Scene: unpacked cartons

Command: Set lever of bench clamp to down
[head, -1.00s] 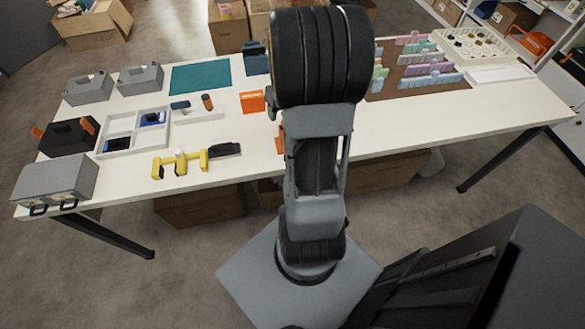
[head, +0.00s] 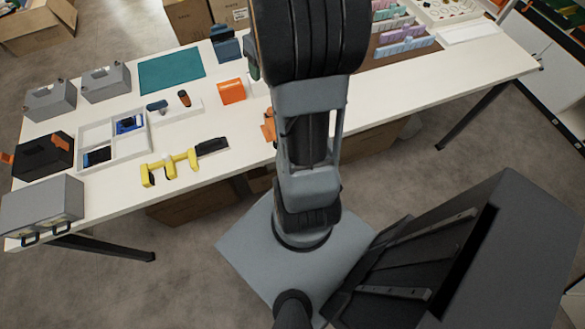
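An orange fixture (head: 268,126) sits at the front edge of the white table (head: 215,115), just left of my arm and partly hidden by it. It may be the bench clamp, but its lever cannot be made out. A yellow tool with a black end (head: 172,166) lies near the front edge, left of the fixture; it looks like a bar clamp or similar. My arm rises through the middle of the view and covers part of the table. My gripper is not visible.
An orange block (head: 232,91), a teal mat (head: 171,71), a white divided tray (head: 112,138) and grey cases (head: 42,205) occupy the table's left half. Pastel dividers (head: 405,47) stand at right. A dark slatted panel (head: 430,250) is at lower right. Cartons (head: 190,202) sit under the table.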

